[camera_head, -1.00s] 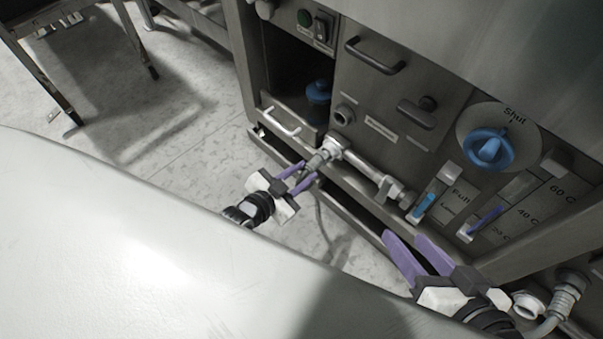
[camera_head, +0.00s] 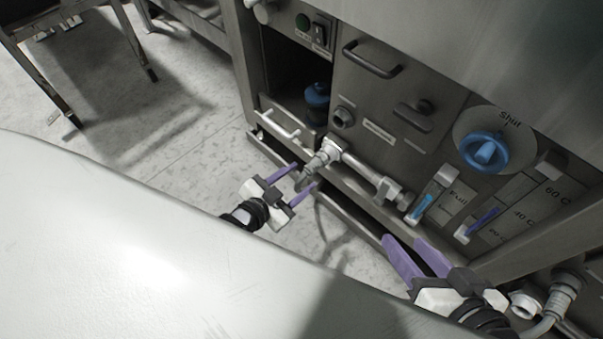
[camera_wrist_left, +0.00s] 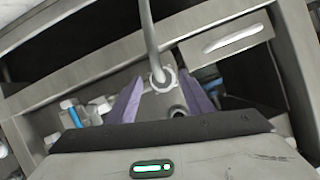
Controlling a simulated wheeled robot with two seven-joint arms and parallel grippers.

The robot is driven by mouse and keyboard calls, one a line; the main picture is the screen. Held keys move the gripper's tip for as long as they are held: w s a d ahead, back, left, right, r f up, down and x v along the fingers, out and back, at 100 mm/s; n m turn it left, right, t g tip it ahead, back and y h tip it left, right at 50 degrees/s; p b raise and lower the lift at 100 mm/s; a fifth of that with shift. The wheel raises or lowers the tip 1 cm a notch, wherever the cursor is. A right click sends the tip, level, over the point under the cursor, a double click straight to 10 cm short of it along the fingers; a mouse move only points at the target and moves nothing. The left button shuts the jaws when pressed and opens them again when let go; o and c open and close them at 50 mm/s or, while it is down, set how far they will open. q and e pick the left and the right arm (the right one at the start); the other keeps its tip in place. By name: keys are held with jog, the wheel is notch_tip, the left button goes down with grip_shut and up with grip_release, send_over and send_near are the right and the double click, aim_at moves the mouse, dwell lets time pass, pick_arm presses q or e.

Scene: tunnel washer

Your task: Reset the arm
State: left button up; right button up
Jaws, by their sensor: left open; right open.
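My left gripper (camera_head: 298,181) is in the middle of the head view, its purple fingers spread apart. In the left wrist view, the fingers of the left gripper (camera_wrist_left: 162,98) stand open on both sides of the hose connector (camera_wrist_left: 163,78), with nothing clamped. My right gripper (camera_head: 418,258) is at the lower right of the head view, fingers apart and empty, in front of the washer's lower edge.
The washer panel has a blue dial (camera_head: 484,151), a drawer handle (camera_head: 372,60), a blue-capped bottle (camera_head: 317,97) in an open bay, and gauges (camera_head: 424,205). Another hose fitting (camera_head: 565,287) is at the lower right. A metal stand (camera_head: 60,100) is at upper left; floor between is clear.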

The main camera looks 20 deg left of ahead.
pick_arm(q)
jog(key=p+v, duration=0.3)
jog(key=v, duration=0.5)
jog(key=shift+s, duration=0.2)
pick_arm(e)
jog(key=shift+g+h, duration=0.8)
jog(key=d+f, duration=0.1)
jog(key=s+d+f, duration=0.1)
jog(key=f, duration=0.1)
jog(key=shift+d+f, duration=0.15)
jog(key=shift+f, duration=0.15)
pick_arm(q)
jog(key=shift+a+r, duration=0.1)
jog(key=shift+r, duration=0.05)
